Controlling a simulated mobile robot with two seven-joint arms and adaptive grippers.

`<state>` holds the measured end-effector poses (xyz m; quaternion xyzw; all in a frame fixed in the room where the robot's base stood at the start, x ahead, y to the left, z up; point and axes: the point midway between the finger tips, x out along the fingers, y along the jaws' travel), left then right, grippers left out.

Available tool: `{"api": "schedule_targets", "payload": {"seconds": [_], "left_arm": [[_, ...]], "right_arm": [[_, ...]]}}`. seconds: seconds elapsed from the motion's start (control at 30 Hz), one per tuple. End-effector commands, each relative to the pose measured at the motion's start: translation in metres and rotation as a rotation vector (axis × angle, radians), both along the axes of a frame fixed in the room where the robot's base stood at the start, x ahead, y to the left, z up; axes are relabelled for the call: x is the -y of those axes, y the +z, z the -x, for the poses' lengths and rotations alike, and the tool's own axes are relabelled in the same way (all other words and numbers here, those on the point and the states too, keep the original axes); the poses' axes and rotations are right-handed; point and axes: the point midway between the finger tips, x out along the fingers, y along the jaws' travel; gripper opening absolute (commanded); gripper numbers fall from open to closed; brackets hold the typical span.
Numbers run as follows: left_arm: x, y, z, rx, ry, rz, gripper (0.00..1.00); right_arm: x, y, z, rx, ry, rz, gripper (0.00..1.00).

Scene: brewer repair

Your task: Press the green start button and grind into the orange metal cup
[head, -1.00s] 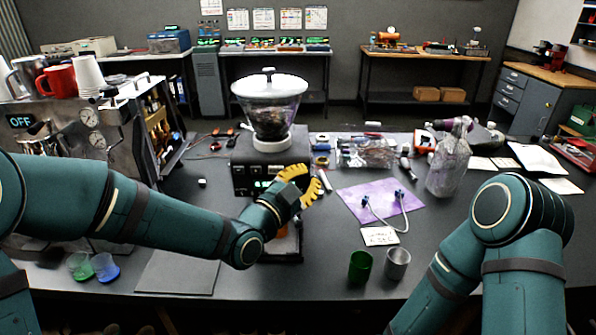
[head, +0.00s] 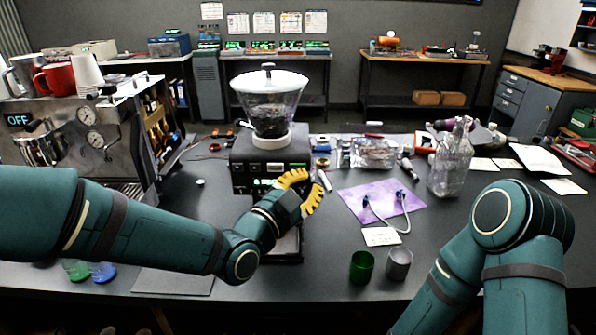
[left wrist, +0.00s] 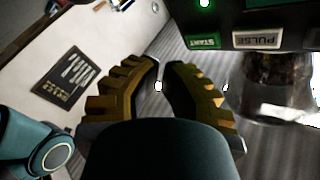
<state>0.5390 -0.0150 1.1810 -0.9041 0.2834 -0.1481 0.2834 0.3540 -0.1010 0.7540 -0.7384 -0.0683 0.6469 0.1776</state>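The grinder (head: 243,160) stands mid-table with a clear hopper (head: 270,105) of dark contents and a lit green display. My left gripper (head: 315,179) is in front of its panel, fingers curved inward and empty. In the left wrist view a small gap shows between its fingertips (left wrist: 163,66). The green START button (left wrist: 203,41) is beyond and right of the tips, apart from them, beside a pale PULSE button (left wrist: 257,40). A lit green light is above START. The orange cup cannot be made out; my left arm hides the grinder's lower front. My right gripper is out of view.
A green cup (head: 361,267) and a silver cup (head: 398,264) stand right of the grinder. A purple mat (head: 352,203) and a glass bottle (head: 450,165) are farther right. An espresso machine (head: 62,125) reading OFF stands at left. The table's front middle is mostly clear.

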Motion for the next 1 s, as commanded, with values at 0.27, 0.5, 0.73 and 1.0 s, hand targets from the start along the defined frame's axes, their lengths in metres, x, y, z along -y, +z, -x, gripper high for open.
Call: {"api": "schedule_targets", "payload": {"seconds": [0.27,0.5,0.73,1.0], "left_arm": [[0.000,-0.002,0.025,0.001,0.001,0.000,0.00],[0.000,-0.001,0.034,0.000,0.000,0.000,0.00],[0.000,0.000,0.033,0.000,0.001,0.000,0.00],[0.000,-0.001,0.033,0.000,0.001,0.000,0.00]], "right_arm": [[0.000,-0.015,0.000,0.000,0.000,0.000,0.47],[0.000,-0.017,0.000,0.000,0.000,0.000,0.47],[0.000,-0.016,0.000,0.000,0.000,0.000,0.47],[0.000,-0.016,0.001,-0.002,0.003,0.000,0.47]]}}
